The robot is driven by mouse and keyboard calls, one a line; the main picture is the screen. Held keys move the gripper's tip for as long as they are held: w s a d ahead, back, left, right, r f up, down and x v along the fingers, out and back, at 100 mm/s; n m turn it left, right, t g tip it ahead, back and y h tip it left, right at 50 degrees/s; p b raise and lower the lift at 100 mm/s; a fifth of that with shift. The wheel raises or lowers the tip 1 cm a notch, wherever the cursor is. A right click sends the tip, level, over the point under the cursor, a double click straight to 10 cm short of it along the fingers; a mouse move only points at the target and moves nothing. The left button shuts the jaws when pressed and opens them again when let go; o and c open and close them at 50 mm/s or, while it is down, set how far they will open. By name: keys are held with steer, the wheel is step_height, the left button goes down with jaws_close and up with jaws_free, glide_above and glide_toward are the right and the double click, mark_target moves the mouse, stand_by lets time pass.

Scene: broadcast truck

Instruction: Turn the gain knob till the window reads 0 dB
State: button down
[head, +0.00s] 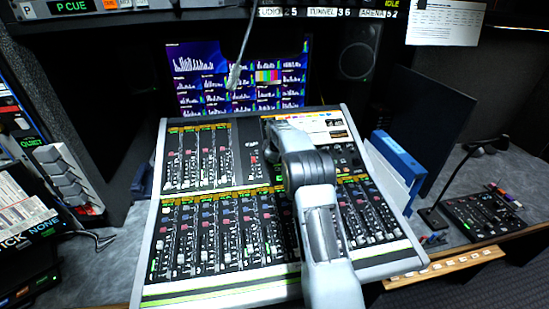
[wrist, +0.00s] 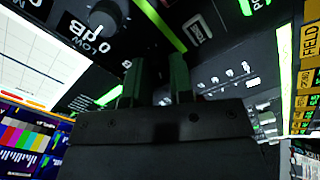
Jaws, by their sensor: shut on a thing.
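In the wrist view my gripper (wrist: 158,62) reaches to the dark console panel, its two fingers a short gap apart. It is shut on a knob that is mostly hidden between and beyond the fingers. A green-lit strip (wrist: 108,96) shows at the left finger, too slanted and covered to read. Another round knob (wrist: 106,18) stands apart at the upper left, beside the printed marks "LOW" and "0dB". In the head view the mixing console (head: 155,225) fills the middle, and my arm covers my gripper and the knob.
Rows of small knobs and faders surround the work spot. Monitor screens (head: 240,75) stand behind the console. A blue folder (head: 398,155) leans at its right, and a small black control box (head: 480,217) lies farther right.

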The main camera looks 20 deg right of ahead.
steer(key=c, duration=1)
jaws_free()
steer(key=b+v, duration=0.1)
steer(key=v, duration=1.3)
steer(key=shift+f, duration=0.1)
